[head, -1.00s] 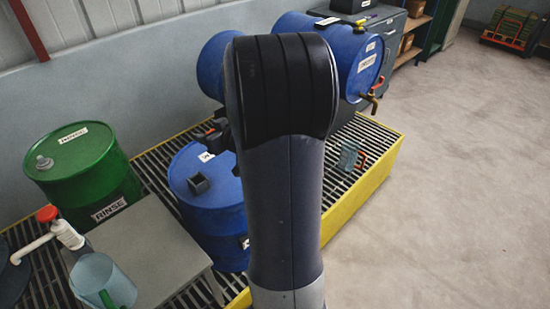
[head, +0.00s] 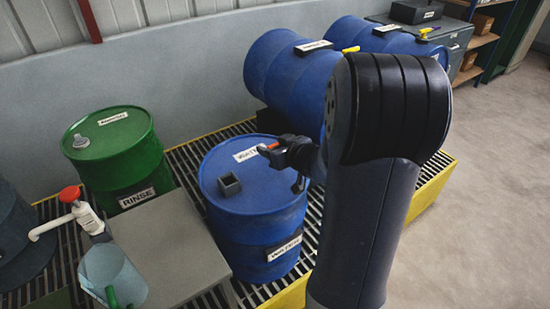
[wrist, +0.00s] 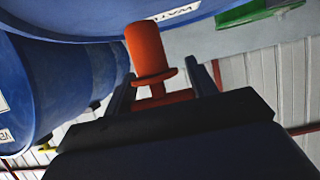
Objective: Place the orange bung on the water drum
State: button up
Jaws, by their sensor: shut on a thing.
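The water drum (head: 255,228) is blue and stands upright on the grating, with a WATER label on its side and another on its lid. A small dark square block or cup (head: 229,184) sits on the lid. My gripper (head: 275,148) is over the far right part of the lid in the head view, and its height above the lid is hard to tell. It is shut on the orange bung (wrist: 147,50), whose tip shows as a small orange spot in the head view (head: 268,146). In the wrist view the drum (wrist: 100,12) appears at the top, beyond the bung.
Blue drums (head: 290,70) lie on their sides behind the water drum. A green RINSE drum (head: 120,160) stands to the left. A grey table (head: 170,250) with a clear jug (head: 112,272) is in front left. A white pump with a red top (head: 75,205) stands beside it.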

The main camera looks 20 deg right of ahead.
jog(key=shift+f+b, duration=0.45)
jog(key=shift+f, duration=1.05)
jog(key=shift+f, duration=0.1)
jog(key=o, duration=1)
jog(key=shift+r, duration=0.2)
jog(key=p+v, duration=0.2)
jog(key=v, duration=0.8)
jog(key=shift+s+d+r+p, duration=0.1)
jog(key=shift+s+r+p, duration=0.15)
jog(key=shift+p, duration=0.1)
jog(key=shift+s+r, duration=0.1)
jog(key=shift+s, duration=0.55)
